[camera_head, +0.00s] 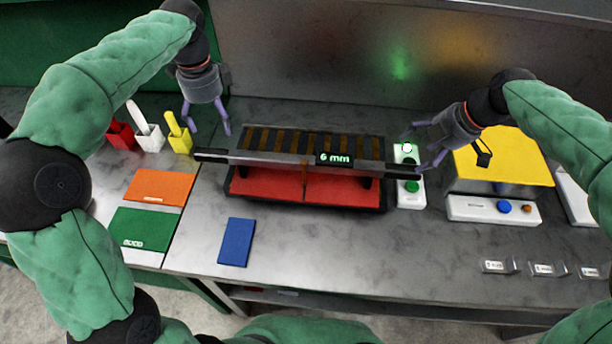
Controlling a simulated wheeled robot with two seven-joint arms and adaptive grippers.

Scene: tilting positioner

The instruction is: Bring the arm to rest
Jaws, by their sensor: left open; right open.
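My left gripper (207,138) hangs open and empty, fingers down, just left of the tilting positioner. My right gripper (416,162) is open at the positioner's right end, its fingers over or near the white button panel (405,202). I cannot tell whether they touch the panel or the bar. The positioner has a slatted top (290,141), a long dark bar (255,159) along its front with a display (335,159) reading "6 mm", and a red base (340,188). The button panel shows a lit white-green button and green buttons.
Red, white and yellow holders (180,138) stand at the left. Orange (160,187), green (145,229) and blue (237,242) flat pieces lie in front. A yellow-topped device (505,158) stands at the right, with small clear labelled pieces (497,267) before it. The bench's front middle is clear.

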